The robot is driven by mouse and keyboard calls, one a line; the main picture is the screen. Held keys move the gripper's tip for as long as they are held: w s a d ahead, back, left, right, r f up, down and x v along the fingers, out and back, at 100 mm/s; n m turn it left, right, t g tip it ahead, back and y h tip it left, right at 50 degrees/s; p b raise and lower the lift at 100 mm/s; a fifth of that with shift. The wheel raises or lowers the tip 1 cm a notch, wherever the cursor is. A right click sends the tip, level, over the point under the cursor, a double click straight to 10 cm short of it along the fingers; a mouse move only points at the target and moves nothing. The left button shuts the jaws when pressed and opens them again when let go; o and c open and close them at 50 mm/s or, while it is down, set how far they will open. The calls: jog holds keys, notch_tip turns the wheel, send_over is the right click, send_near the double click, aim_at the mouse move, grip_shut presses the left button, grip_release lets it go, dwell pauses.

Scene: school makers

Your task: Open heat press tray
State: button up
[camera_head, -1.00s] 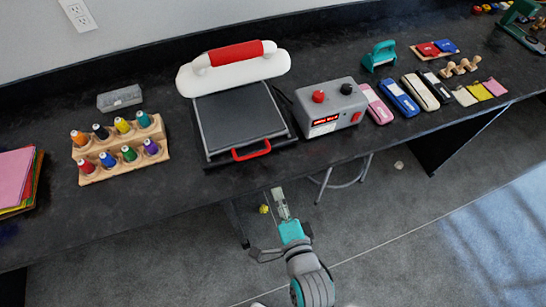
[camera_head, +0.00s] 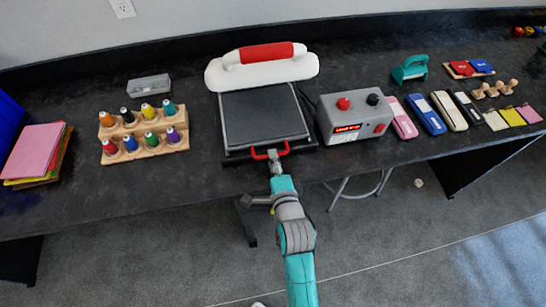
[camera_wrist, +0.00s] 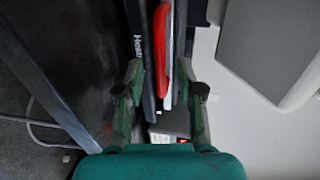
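The heat press (camera_head: 262,118) stands on the black bench, with a dark flat plate and a white upper part (camera_head: 262,71) bearing a thick red grip behind it. The tray's red handle (camera_head: 270,152) sticks out at the front edge; it also shows in the wrist view (camera_wrist: 161,50). My gripper (camera_head: 275,162) is at this handle, reaching in from the front. In the wrist view my gripper (camera_wrist: 162,72) has its two fingers apart, one on each side of the red handle, with gaps visible. The tray looks pushed in under the press.
A grey control box (camera_head: 356,120) stands close right of the press. A wooden rack of thread spools (camera_head: 145,142) and a grey box (camera_head: 149,84) are to the left. Coloured sheets (camera_head: 36,153) lie far left. A stool (camera_head: 362,190) stands under the bench.

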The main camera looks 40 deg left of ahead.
jog(key=shift+w+a+f, duration=0.15)
jog(key=shift+w+a, duration=0.3)
jog(key=shift+a, duration=0.1)
jog(key=shift+c, duration=0.2)
grip_shut()
jog(key=shift+s+d, duration=0.1)
jog(key=shift+s+d, duration=0.2)
jog(key=shift+d, duration=0.05)
jog(key=f+v, duration=0.3)
jog(key=v, duration=1.1)
jog(key=shift+s+d, duration=0.5)
jog(key=shift+o, duration=0.2)
grip_release()
